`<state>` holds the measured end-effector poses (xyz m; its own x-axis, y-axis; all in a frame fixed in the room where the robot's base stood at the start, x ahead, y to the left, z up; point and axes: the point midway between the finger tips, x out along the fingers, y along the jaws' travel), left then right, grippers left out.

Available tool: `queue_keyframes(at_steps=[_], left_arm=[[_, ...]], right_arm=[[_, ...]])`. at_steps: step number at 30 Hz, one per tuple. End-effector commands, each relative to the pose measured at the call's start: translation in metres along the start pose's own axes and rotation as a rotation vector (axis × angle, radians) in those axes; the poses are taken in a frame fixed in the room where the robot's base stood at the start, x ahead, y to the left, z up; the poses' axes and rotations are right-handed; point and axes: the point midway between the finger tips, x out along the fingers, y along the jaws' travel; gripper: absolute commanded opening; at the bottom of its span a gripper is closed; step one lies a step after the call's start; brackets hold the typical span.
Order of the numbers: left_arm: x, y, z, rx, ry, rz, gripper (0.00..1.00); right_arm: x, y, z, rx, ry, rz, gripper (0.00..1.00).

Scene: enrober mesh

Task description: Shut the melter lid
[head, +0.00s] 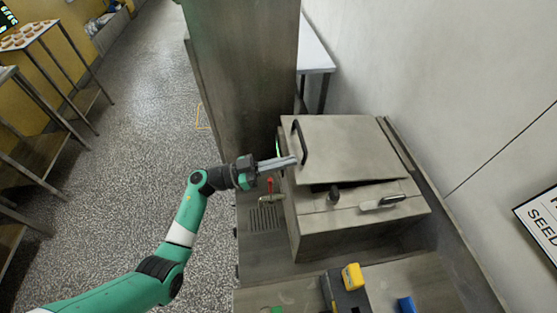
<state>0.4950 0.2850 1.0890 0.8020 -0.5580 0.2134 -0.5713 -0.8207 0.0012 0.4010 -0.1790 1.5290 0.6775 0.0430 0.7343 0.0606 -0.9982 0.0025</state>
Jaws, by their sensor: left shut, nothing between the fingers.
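The melter (340,230) is a grey metal box on the steel counter. Its lid (345,150) is a flat square plate with a dark bar handle (301,142) along its left edge. The lid lies over the box top, and a dark gap shows under its front edge, so it looks slightly tilted; I cannot tell whether it is fully down. My left gripper (292,161) is shut and empty, with its fingertips at the lid's left edge, just below the handle. Contact is unclear. My right gripper is not in view.
A black knob (334,193) and a silver latch handle (383,202) sit on the melter's front top. A red-handled valve (269,186) stands left of it. Yellow (353,277) and blue (406,304) items lie in front. A tall steel cabinet (240,80) stands behind.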

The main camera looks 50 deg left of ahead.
Motion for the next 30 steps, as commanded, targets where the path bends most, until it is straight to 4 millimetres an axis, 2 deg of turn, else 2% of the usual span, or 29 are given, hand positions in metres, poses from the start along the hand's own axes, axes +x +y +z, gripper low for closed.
queue_keyframes(at_steps=[3,14,21,25,30], left_arm=[[-0.003,0.000,0.008,0.000,0.001,0.000,0.00],[-0.004,0.000,0.010,0.000,0.004,0.000,0.00],[-0.016,-0.001,0.049,-0.003,0.075,-0.001,0.00],[-0.019,0.000,0.059,-0.001,0.076,0.000,0.00],[-0.019,0.000,0.062,-0.001,0.070,-0.003,0.00]], right_arm=[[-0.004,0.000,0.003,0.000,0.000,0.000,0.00],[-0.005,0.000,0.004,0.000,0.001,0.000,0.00],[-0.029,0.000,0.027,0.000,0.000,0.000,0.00],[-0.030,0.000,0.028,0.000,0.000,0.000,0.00],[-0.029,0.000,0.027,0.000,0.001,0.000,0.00]])
